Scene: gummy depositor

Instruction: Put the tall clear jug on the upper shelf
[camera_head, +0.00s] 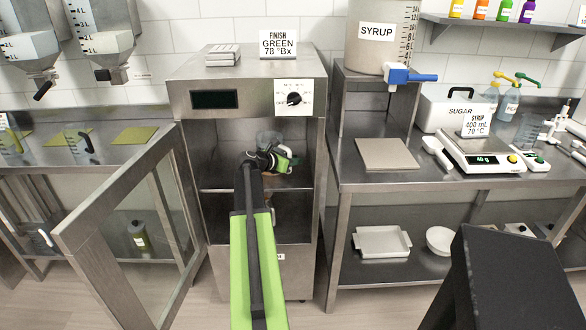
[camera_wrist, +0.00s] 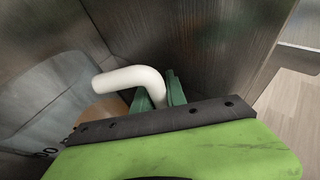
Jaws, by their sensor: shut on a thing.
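A clear jug (camera_head: 268,138) shows partly behind my gripper (camera_head: 281,160), in the upper compartment of the open steel cabinet (camera_head: 187,100). In the wrist view the clear jug (camera_wrist: 58,88) is at the left, with a white bent handle (camera_wrist: 125,80). My gripper's green fingers (camera_wrist: 160,92) are shut on that handle. The upper shelf (camera_head: 218,187) runs below the gripper. Whether the jug's base touches the shelf is hidden by my arm and gripper. An orange-brown patch (camera_wrist: 104,110) shows by the jug; I cannot tell what it is.
The glass cabinet door (camera_head: 130,235) stands open to the left. Side walls close in around the gripper. A brownish thing in the lower compartment is mostly hidden by my arm. A steel bench (camera_head: 400,183) with a syrup tank (camera_head: 378,55) and scale (camera_head: 480,150) stands at right.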

